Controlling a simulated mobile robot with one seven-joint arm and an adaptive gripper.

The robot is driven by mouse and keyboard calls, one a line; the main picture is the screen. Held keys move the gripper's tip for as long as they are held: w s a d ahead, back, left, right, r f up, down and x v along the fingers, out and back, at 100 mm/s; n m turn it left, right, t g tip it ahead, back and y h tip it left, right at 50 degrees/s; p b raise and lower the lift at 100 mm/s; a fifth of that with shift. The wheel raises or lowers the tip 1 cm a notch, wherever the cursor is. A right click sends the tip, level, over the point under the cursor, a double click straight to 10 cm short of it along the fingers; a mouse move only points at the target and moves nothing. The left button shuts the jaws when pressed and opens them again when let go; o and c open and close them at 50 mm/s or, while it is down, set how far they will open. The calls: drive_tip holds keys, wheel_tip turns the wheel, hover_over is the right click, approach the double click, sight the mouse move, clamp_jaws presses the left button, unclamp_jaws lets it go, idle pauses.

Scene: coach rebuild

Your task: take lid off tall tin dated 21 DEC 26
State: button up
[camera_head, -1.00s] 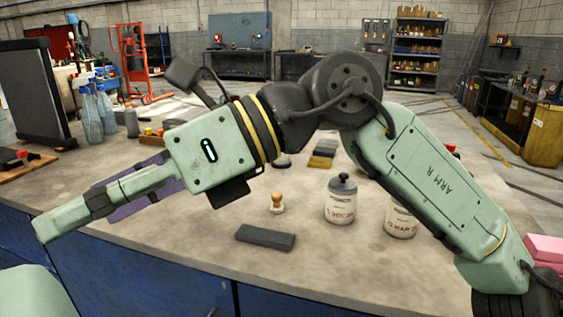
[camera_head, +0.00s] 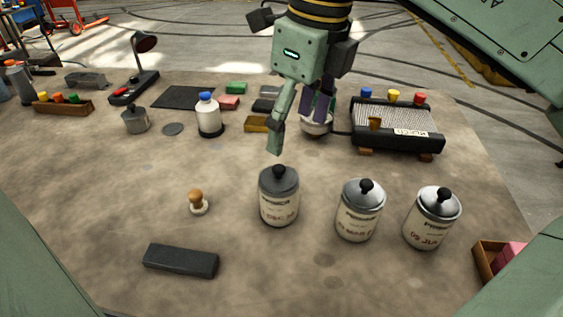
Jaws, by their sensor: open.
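Three cream tins with lids stand upright in a row. The left tin (camera_head: 280,208) has a red date that reads DEC, its other digits unclear. Its dark grey lid (camera_head: 277,183) with a black knob (camera_head: 278,171) is on. My gripper (camera_head: 297,137) points down with its fingers apart and empty. It shows above that knob in the picture, apart from it; its exact height and depth are hard to tell. The middle tin (camera_head: 358,222) seems to read MAR, and the right tin (camera_head: 430,230) reads JUN. Both have shiny metal lids with black knobs.
A stamp with a wooden knob (camera_head: 198,202) and a dark block (camera_head: 180,261) are left of the tins. A blue-capped white bottle (camera_head: 209,117) and a black device (camera_head: 397,128) stand behind. A wooden tray (camera_head: 489,262) is at right. Bare tabletop surrounds the left tin.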

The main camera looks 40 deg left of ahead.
sight(280, 169)
drive_tip(key=f, duration=0.3)
drive_tip(key=shift+s+a+f, duration=0.2)
drive_tip(key=shift+a, duration=0.05)
drive_tip(key=f, duration=0.1)
drive_tip(key=a+f+p, duration=0.1)
drive_tip(key=f, duration=0.1)
drive_tip(key=f+p, duration=0.1)
drive_tip(key=f, duration=0.1)
drive_tip(key=shift+s+a+f, duration=0.2)
drive_tip(key=shift+a, duration=0.1)
drive_tip(key=shift+c, duration=0.2)
drive_tip(key=c, duration=1.3)
drive_tip(key=shift+s, duration=0.1)
drive_tip(key=shift+c, duration=0.3)
